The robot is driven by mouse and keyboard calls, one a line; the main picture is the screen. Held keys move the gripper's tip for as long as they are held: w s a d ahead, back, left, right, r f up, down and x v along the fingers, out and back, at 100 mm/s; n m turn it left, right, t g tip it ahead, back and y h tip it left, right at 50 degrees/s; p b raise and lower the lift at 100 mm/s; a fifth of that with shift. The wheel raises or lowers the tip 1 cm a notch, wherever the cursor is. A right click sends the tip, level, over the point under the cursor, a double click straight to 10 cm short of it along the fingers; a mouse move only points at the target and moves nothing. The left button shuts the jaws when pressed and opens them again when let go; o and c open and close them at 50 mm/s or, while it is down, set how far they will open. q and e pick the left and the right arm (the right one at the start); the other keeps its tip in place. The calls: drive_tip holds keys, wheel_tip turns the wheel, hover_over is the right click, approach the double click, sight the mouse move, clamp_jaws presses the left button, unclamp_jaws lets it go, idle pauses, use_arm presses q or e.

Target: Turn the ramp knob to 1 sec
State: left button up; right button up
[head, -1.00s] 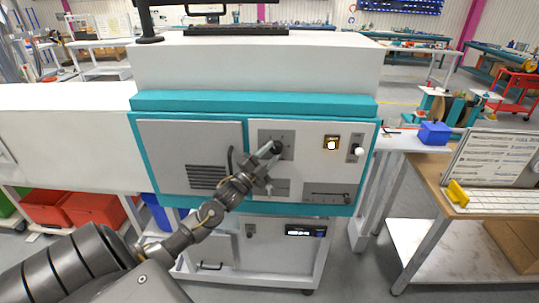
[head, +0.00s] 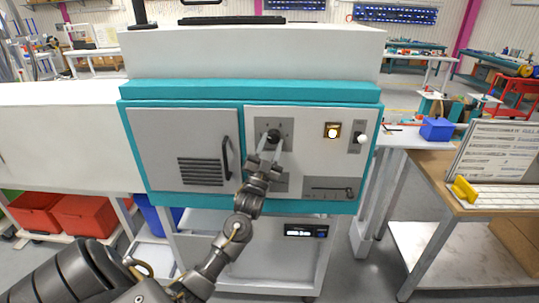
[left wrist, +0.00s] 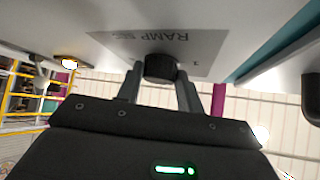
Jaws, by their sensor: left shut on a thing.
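The ramp knob (head: 273,136) is a black round knob on a grey plate on the machine's front panel. In the left wrist view the knob (left wrist: 160,67) sits between my two fingers, below a plate (left wrist: 200,42) with the upside-down word RAMP. My left gripper (head: 270,146) reaches up to the panel from below and is shut on the knob. It also shows in the left wrist view (left wrist: 161,82). The knob's pointer and most scale marks are too small or hidden to read. My right gripper is not in view.
A slider plate (head: 332,188) is below right. A door with a dark handle (head: 226,158) is on the left. A blue bin (head: 436,129) stands on the side table.

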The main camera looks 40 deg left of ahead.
use_arm(q)
drive_tip(key=n+g+y+b, duration=0.1)
drive_tip(key=n+y, duration=0.2)
drive_tip(key=n, duration=0.1)
drive_tip(key=n+g+y+b, duration=0.1)
drive_tip(key=n+y+b, duration=0.1)
drive_tip(key=n+y, duration=0.2)
drive_tip(key=shift+w+d+y, duration=0.15)
drive_tip(key=shift+d+y, duration=0.05)
drive_tip(key=shift+y, duration=0.1)
drive_tip(key=shift+r+n+g+y+b, duration=0.1)
drive_tip(key=shift+n+g+y+b, duration=0.3)
drive_tip(key=shift+n+g+y, duration=0.65)
drive_tip(key=shift+n, duration=0.55)
drive_tip(key=shift+r, duration=0.1)
drive_tip(key=o, duration=1)
drive_tip(key=shift+w+d, duration=0.1)
drive_tip(key=shift+f, duration=0.2)
